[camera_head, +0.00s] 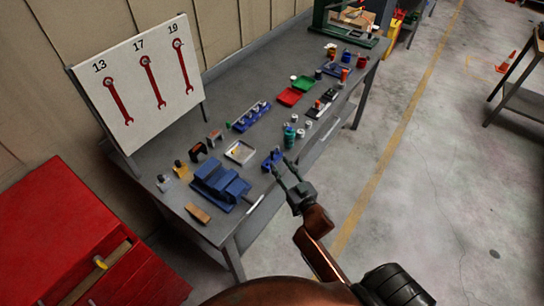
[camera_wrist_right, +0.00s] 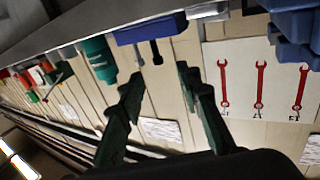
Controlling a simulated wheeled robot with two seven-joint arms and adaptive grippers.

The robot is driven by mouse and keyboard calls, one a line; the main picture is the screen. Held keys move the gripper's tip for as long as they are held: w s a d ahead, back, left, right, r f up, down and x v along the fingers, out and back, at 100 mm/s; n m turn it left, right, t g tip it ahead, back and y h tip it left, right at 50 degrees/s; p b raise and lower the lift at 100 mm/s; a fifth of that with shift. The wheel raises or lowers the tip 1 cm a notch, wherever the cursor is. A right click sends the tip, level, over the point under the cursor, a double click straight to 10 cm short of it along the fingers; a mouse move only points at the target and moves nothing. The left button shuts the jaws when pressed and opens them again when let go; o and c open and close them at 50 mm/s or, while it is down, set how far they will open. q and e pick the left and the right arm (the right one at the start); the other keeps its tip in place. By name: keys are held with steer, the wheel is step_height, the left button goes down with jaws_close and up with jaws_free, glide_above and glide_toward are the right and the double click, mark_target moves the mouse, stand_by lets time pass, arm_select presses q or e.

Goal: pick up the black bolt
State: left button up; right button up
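My right gripper (camera_head: 286,166) is at the front edge of the workbench, beside a small blue holder (camera_head: 267,164). In the right wrist view, which appears upside down, the right gripper (camera_wrist_right: 160,76) is open, with its two dark green fingers apart and nothing between them. A dark bolt-like piece, apparently the black bolt (camera_wrist_right: 157,54), sticks out of the blue holder (camera_wrist_right: 150,29), just beyond the fingertips. A second thin dark piece (camera_wrist_right: 138,55) sits beside it. In the head view the bolt is too small to make out. My left gripper is not in view.
A teal bottle (camera_head: 289,138) stands close to the gripper. A white tray (camera_head: 240,152), a blue vise (camera_head: 219,186) and a blue rack (camera_head: 251,117) are on the workbench. A wrench board (camera_head: 139,80) stands behind. A red drawer cabinet (camera_head: 65,225) is at left; open floor is right.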

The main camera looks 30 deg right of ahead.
mark_target(273, 154)
steer(key=w, duration=0.5)
steer(key=shift+w+d, duration=0.15)
steer(key=shift+d, duration=0.15)
jaws_close()
